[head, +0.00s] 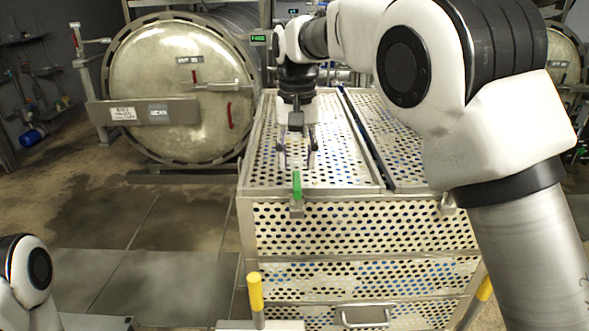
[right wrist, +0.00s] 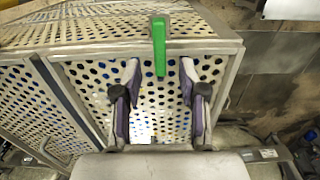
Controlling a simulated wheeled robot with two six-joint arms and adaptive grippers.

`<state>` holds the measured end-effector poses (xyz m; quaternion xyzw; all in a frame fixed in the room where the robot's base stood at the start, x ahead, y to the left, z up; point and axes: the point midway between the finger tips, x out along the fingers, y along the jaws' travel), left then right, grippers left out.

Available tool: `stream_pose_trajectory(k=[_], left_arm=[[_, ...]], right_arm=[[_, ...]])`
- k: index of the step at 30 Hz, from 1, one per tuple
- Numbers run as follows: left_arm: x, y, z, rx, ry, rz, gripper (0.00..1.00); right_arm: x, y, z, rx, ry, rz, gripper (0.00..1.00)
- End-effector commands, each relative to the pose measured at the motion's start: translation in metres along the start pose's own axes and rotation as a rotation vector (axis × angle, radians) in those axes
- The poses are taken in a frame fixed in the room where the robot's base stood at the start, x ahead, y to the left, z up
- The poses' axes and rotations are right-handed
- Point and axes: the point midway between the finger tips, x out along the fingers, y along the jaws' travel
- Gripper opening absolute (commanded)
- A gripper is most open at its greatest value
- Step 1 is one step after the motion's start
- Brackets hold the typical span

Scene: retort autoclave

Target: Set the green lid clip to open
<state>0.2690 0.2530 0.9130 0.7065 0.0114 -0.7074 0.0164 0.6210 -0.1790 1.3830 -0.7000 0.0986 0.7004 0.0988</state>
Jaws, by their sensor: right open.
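The green lid clip (head: 297,186) stands upright at the front edge of the perforated metal basket's lid (head: 352,130) in the head view. In the right wrist view the green clip (right wrist: 159,48) lies across the basket's rim, just beyond the fingertips. My right gripper (head: 297,150) is over the lid, behind the clip. In the right wrist view my right gripper (right wrist: 159,78) is open and empty, its two fingers apart with the clip in line with the gap and not touching it. My left gripper is out of view; only a part of my left arm shows at the lower left.
A large round autoclave door (head: 180,85) stands behind on the left. A yellow-tipped handle (head: 255,290) rises at the basket's front left, and another (head: 485,288) at its right. A pull handle (head: 363,317) is on the front. The floor left of the basket is clear.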

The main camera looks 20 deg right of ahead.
Motion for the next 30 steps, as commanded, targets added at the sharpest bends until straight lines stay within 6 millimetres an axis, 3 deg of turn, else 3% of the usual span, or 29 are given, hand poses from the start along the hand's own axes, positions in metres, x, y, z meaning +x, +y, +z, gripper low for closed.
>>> stream_pose_trajectory(k=[7,16,19,20,30], left_arm=[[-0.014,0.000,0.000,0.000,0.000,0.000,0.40],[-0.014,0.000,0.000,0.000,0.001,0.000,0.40],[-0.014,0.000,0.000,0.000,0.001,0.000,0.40],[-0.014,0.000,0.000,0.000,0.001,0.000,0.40],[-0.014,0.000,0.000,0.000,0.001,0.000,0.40]], right_arm=[[0.041,0.000,0.000,0.000,-0.003,0.002,0.42],[0.049,0.000,0.000,0.000,0.001,0.000,0.42],[0.049,0.000,0.000,0.000,0.001,0.000,0.06],[0.049,0.000,0.000,0.000,0.000,0.000,0.00],[0.049,0.000,0.000,-0.008,0.000,0.000,0.00]])
